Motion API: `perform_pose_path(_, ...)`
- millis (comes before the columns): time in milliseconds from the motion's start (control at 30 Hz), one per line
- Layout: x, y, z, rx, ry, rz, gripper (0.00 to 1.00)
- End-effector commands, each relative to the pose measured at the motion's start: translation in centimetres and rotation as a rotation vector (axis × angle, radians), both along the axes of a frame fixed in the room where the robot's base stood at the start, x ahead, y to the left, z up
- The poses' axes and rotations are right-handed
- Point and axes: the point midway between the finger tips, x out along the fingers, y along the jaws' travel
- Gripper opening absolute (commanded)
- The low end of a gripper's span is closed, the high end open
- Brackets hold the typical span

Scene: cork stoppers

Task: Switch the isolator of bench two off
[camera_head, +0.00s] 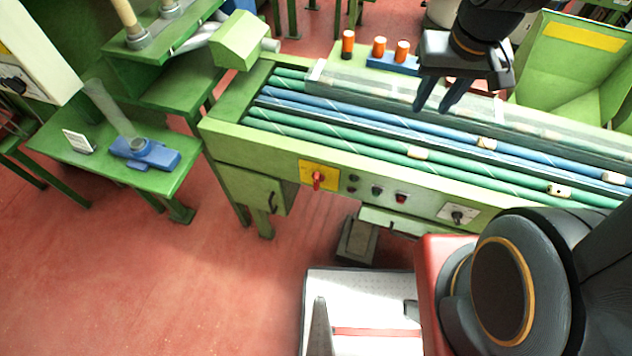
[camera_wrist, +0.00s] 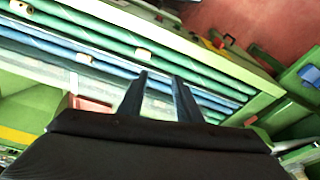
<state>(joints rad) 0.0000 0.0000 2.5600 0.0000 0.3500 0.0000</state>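A red rotary handle (camera_head: 318,180) sits on a yellow plate (camera_head: 306,168) on the front of the green roller bench (camera_head: 225,135). The handle looks roughly upright. I cannot read any bench number or on/off marks. A small red shape (camera_wrist: 222,41) at the bench's edge in the wrist view looks like this handle. My gripper (camera_head: 438,107) is above the rollers, to the right of and higher than the handle. Its two dark fingers are apart with nothing between them, as the wrist view (camera_wrist: 160,78) also shows.
Buttons (camera_head: 376,191) and a black knob on a white plate (camera_head: 458,214) share the bench front. A clear cover (camera_head: 400,95) lies along the rollers. A side table (camera_head: 95,160) is left; red floor lies open between.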

Motion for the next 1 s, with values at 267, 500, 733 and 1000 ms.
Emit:
perform_pose_path(267,0.3,0.0,-2.6,0.000,0.015,0.000,0.00)
perform_pose_path(500,0.8,0.1,-8.7,0.001,0.062,-0.001,0.00)
perform_pose_path(733,1.0,0.1,-12.6,0.002,0.097,-0.001,0.00)
perform_pose_path(1000,0.9,0.1,-13.3,0.002,0.107,-0.001,0.00)
